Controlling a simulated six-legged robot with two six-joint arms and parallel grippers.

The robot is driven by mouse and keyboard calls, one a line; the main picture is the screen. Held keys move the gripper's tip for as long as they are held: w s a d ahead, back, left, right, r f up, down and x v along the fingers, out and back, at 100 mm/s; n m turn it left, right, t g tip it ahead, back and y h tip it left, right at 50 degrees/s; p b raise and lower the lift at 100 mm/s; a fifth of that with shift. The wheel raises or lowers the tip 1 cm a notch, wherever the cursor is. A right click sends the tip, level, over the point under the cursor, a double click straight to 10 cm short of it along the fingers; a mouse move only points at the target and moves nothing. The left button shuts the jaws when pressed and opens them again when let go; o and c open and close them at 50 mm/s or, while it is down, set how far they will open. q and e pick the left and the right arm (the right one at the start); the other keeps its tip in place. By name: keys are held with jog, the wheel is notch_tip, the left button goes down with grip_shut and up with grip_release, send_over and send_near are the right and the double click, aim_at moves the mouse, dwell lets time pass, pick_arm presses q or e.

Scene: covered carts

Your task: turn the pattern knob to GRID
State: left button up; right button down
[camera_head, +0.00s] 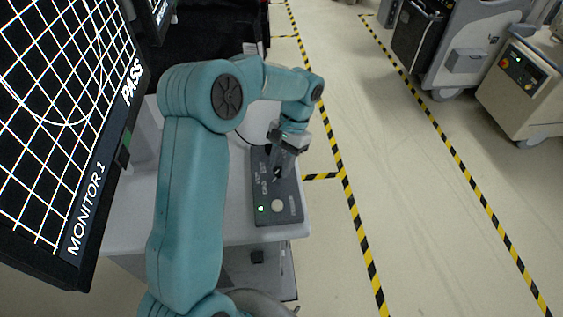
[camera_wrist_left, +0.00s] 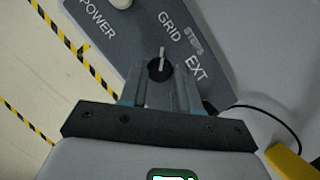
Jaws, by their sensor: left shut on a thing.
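The dark control panel (camera_head: 289,192) lies on the cart top in the head view and fills the top of the left wrist view (camera_wrist_left: 120,45). Its black pattern knob (camera_wrist_left: 158,69) has a white pointer line that points up, close to the direction of the GRID label (camera_wrist_left: 170,27). STEPS and EXT labels are to the right of GRID. My left gripper (camera_head: 278,172) reaches down onto the panel. In the left wrist view its fingers (camera_wrist_left: 160,88) are shut on the knob, one on each side. My right gripper is not in view.
Monitor 1 (camera_head: 60,120) at the left shows a white grid with a curve and the word PASS. The panel has a white button (camera_head: 278,205) and a lit green lamp (camera_head: 261,208). A beige cart (camera_head: 525,90) stands far right, across open taped floor.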

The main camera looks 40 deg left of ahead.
pick_arm(q)
jog(key=shift+s+d+f, duration=0.1)
jog(key=shift+f, duration=0.15)
jog(key=o, duration=1.1)
jog(key=shift+c, duration=0.2)
jog(key=shift+r, duration=0.1)
jog(key=v, duration=1.6)
jog(key=shift+w+a+p, duration=0.2)
jog(key=shift+a+p, duration=0.05)
jog(key=shift+p, duration=0.2)
jog(key=shift+r, duration=0.1)
